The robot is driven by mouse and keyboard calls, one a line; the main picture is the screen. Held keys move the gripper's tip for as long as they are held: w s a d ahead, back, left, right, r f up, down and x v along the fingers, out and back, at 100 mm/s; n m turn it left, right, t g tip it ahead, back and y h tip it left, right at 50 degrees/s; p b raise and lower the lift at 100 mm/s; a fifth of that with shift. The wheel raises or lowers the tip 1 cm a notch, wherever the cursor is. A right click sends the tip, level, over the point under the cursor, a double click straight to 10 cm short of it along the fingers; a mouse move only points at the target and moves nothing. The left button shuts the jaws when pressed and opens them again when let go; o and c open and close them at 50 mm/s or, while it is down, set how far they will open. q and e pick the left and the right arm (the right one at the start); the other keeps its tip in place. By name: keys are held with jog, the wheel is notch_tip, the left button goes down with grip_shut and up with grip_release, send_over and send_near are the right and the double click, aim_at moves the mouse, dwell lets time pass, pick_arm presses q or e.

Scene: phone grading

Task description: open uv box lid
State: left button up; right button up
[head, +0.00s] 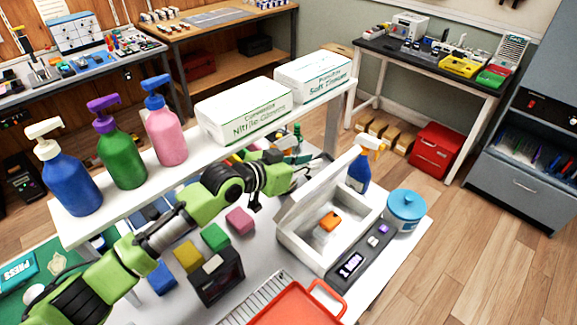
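The UV box (301,251) is a white box on the white table, right of the middle. Its white lid (318,196) stands raised and tilted, so the inside shows. A small orange-and-white item (330,222) is inside. My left gripper (303,174) is at the upper left side of the raised lid, at its far edge. Its fingers are small and dark here, so I cannot tell whether they touch the lid or how far apart they are. My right gripper is not in view.
A dark panel (352,266) lies along the box's right side. A blue-lidded tub (405,209) and a spray bottle (360,168) stand beyond it. A red tray (295,306) is in front.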

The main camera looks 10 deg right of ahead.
pick_arm(q)
jog(key=v, duration=0.9)
jog(key=shift+a, duration=0.2)
jog(key=shift+s, duration=0.1)
